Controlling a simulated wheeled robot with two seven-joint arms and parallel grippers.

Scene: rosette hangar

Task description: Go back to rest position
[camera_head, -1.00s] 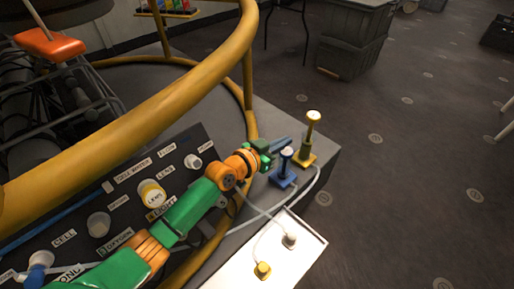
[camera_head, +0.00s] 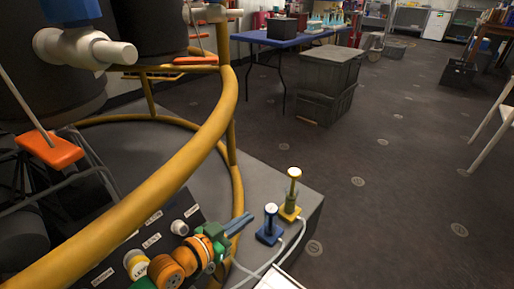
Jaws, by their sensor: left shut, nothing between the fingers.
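My left arm comes in from the bottom, with orange and green links. Its gripper (camera_head: 240,224) has grey-blue fingers held together with nothing between them. It is over the grey platform near the front of the yellow rail, just left of a blue post (camera_head: 270,225) on a blue base. A yellow post (camera_head: 291,195) on a yellow base stands a little further right. My right gripper is out of view.
A thick yellow rail (camera_head: 170,190) curves across the left. Part of a black labelled panel (camera_head: 152,232) shows beneath it. Stacked grey crates (camera_head: 328,85) and a blue table (camera_head: 285,38) stand behind. The dark floor (camera_head: 400,180) on the right is open.

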